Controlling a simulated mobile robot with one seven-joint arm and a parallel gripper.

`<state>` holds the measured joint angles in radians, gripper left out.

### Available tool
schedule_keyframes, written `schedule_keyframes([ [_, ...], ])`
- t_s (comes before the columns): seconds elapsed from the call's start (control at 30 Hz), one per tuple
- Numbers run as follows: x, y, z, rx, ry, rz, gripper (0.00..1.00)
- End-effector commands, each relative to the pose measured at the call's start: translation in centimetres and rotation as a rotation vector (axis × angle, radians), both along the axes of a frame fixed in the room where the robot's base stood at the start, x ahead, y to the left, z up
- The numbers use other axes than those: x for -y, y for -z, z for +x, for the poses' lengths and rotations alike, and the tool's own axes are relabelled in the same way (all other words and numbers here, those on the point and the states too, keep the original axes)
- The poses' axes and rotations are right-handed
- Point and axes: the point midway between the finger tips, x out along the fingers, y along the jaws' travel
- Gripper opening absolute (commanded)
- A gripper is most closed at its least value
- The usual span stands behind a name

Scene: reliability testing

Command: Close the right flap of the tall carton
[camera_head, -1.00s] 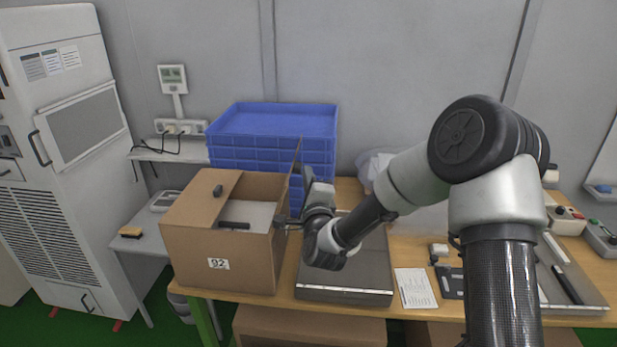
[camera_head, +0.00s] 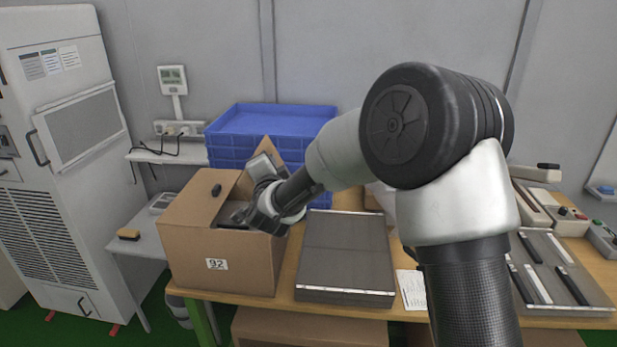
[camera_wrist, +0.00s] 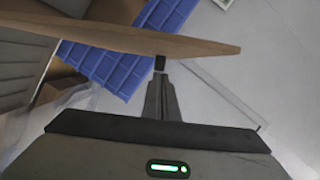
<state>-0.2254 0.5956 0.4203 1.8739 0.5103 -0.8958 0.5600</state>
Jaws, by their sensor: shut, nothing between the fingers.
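The tall carton (camera_head: 222,262) is a brown box labelled 92, standing at the left end of the wooden table. Its left flap (camera_head: 203,198) lies folded in over the top, with a small black piece on it. The right flap (camera_head: 266,148) is raised and leans inward; my arm hides most of it. In the wrist view the flap (camera_wrist: 120,36) crosses the top as a brown panel. My gripper (camera_wrist: 160,64) is shut and empty, its tips at the flap's edge, seemingly touching it. In the head view my gripper (camera_head: 242,213) is over the carton's right side, its tips hard to make out.
Stacked blue crates (camera_head: 270,116) stand close behind the carton. A grey flat case (camera_head: 346,255) lies on the table right of it. A white sheet (camera_head: 411,288) and a tray of bars (camera_head: 553,270) lie farther right. A white cabinet (camera_head: 70,160) stands left.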

Motion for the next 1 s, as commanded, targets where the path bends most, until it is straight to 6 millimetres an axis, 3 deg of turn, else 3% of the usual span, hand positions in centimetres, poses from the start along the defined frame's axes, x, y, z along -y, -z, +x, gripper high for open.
schedule_keyframes([
  [0.47, -5.9, 1.5, 0.0, -0.008, -0.004, -0.452, 0.0],
  [1.0, -9.9, 6.2, 0.1, -0.013, -0.002, -0.924, 0.0],
])
